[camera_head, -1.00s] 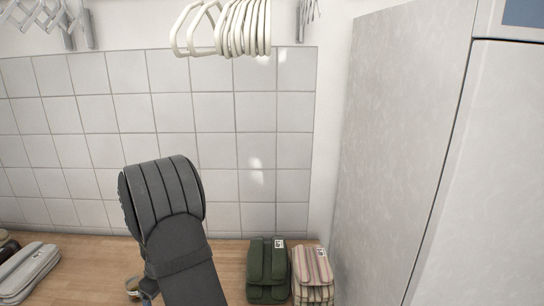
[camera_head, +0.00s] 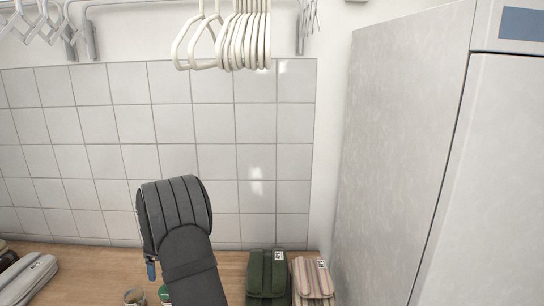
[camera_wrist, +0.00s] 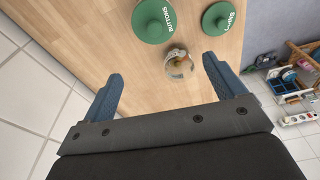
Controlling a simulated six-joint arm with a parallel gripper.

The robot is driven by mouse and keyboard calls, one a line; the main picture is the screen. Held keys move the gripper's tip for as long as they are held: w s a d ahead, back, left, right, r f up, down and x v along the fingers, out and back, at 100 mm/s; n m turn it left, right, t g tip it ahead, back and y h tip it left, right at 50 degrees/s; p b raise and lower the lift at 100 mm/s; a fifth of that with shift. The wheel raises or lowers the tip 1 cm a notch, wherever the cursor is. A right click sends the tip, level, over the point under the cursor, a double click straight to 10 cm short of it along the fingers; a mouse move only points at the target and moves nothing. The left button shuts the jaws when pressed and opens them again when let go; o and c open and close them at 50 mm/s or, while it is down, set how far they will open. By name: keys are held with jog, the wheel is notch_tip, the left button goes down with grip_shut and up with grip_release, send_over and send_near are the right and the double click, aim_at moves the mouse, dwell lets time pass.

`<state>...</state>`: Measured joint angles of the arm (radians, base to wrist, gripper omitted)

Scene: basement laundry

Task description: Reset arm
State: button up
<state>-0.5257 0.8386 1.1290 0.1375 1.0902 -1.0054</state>
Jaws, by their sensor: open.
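My gripper (camera_wrist: 162,68) is open and empty in the wrist view, its two blue fingers spread wide above the wooden counter. A small open glass container (camera_wrist: 179,66) with something brownish inside stands below, between the fingers in the picture. In the head view my dark arm hides most of the gripper; only a bit of blue finger (camera_head: 151,270) shows beside it. The same glass container (camera_head: 134,297) shows at the bottom edge there.
Green lids marked BUTTONS (camera_wrist: 153,21) and another word (camera_wrist: 221,18) lie past the fingers. A green folded stack (camera_head: 267,275) and a striped stack (camera_head: 312,279) sit on the counter (camera_head: 110,262) beside a tall grey cabinet (camera_head: 395,150). White hangers (camera_head: 225,40) hang above.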

jog(key=s+a+f, duration=0.1)
jog(key=a+f, duration=0.5)
jog(key=a, duration=0.5)
jog(key=shift+a+f, duration=0.15)
jog(key=shift+a, duration=0.2)
jog(key=shift+o, duration=1.3)
jog(key=s+d+r+n+h, duration=0.1)
jog(key=s+d+r, duration=0.4)
jog(key=d+r, duration=0.55)
jog(key=s+d+r+h, duration=0.1)
jog(key=s+d+r, duration=0.4)
jog(key=d+r, duration=0.55)
notch_tip(320, 180, down, 11)
jog(key=shift+s+d+r, duration=0.15)
jog(key=shift+s+d, duration=0.1)
jog(key=shift+d, duration=0.1)
